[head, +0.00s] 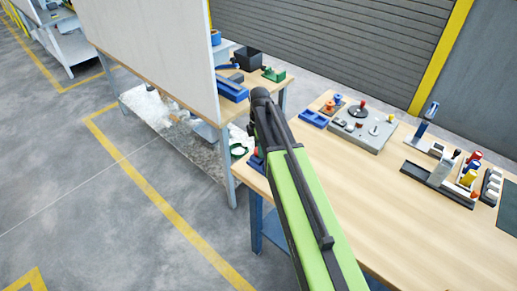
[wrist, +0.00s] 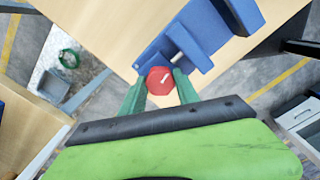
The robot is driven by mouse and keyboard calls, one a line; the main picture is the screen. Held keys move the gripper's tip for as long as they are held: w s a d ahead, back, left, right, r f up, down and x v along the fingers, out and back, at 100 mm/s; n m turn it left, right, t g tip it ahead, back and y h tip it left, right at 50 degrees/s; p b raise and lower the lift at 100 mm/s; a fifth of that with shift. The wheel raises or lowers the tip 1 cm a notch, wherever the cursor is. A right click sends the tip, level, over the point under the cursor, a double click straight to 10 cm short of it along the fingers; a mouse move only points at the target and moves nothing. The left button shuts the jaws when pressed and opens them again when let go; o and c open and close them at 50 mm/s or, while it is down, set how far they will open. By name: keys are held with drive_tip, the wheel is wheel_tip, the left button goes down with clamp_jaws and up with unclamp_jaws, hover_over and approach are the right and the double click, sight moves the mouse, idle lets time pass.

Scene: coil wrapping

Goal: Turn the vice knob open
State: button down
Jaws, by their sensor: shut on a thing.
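In the wrist view, the vice knob (wrist: 160,80) is red with a white mark on its face. It sits at the end of the blue vice (wrist: 192,40) on the wooden table edge. My gripper (wrist: 160,86) has its two green fingers on either side of the knob, shut on it. In the head view, my green and black arm covers most of the vice; only a small blue and red part (head: 257,158) shows at the table's left edge. The fingertips are hidden there.
The workbench (head: 400,215) holds a grey plate with knobs (head: 362,131), a blue tray (head: 313,118) and a rack of coloured parts (head: 466,178) farther right. A second table with a tall white panel (head: 150,50) stands close on the left. The bench's front middle is clear.

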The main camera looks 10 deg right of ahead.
drive_tip(key=n, duration=0.4)
drive_tip(key=shift+s+a+n, duration=0.1)
drive_tip(key=shift+a+n, duration=0.1)
drive_tip(key=shift+n, duration=0.2)
drive_tip(key=n, duration=0.3)
drive_tip(key=shift+n, duration=0.3)
drive_tip(key=n, duration=0.3)
drive_tip(key=shift+n, duration=2.1)
drive_tip(key=shift+d, duration=0.1)
drive_tip(key=c, duration=0.9)
unclamp_jaws()
